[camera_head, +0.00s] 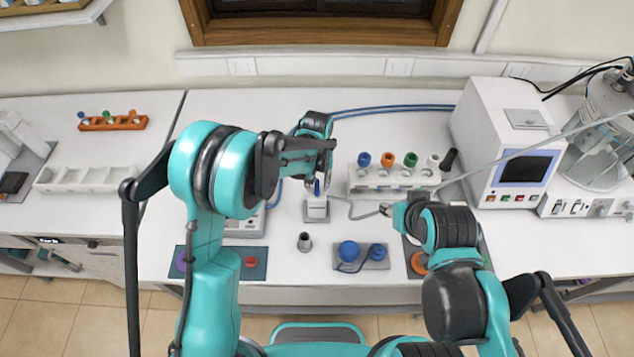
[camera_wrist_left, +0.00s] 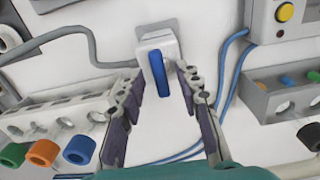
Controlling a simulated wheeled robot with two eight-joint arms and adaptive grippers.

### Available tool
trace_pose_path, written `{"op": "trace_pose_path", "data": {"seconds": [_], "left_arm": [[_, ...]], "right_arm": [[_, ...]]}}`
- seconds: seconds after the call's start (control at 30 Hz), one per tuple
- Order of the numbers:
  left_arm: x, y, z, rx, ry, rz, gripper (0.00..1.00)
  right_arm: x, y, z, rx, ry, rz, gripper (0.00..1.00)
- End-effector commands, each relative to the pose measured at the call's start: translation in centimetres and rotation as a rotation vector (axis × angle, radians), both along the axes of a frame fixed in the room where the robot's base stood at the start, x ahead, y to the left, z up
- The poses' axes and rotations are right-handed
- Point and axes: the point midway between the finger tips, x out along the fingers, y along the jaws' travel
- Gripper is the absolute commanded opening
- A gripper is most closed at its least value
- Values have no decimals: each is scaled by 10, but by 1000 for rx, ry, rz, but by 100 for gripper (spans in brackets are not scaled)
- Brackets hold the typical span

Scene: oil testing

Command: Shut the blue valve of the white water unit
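The white water unit (camera_head: 316,211) is a small white block on the bench, below my left gripper in the head view. Its blue valve (camera_head: 317,188) is a narrow blue lever. In the left wrist view the white unit (camera_wrist_left: 157,38) is at top centre, with the blue valve (camera_wrist_left: 160,76) pointing down the picture. My left gripper (camera_wrist_left: 156,88) is open, its two fingers on either side of the lever with gaps visible. In the head view my left gripper (camera_head: 323,180) is above the unit. My right gripper (camera_head: 386,210) is small and partly hidden by its wrist, right of the unit.
A white rack with coloured caps (camera_head: 392,182) stands right of the unit. A grey tray with blue knobs (camera_head: 362,256) and a small metal cup (camera_head: 304,241) are in front. A grey hose (camera_head: 352,212) runs right from the unit. A white instrument (camera_head: 510,150) stands at right.

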Motion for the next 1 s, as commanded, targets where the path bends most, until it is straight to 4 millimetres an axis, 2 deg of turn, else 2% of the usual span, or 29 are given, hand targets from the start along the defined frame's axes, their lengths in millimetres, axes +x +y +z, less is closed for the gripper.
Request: {"op": "trace_pose_path", "data": {"seconds": [0.1,0.17,0.23,0.27,0.67,1.0], "left_arm": [[0,0,0,0,0,0,34],[0,0,0,0,0,0,21],[0,0,0,0,0,0,3],[0,0,0,0,0,0,0],[0,0,0,0,0,-32,0],[0,0,-2,0,0,-242,0]], "right_arm": [[0,0,0,0,0,0,40],[0,0,0,0,0,0,40],[0,0,0,0,0,0,40],[0,0,0,0,0,0,40],[0,0,-4,0,0,0,40],[0,0,-24,0,0,0,40]]}}
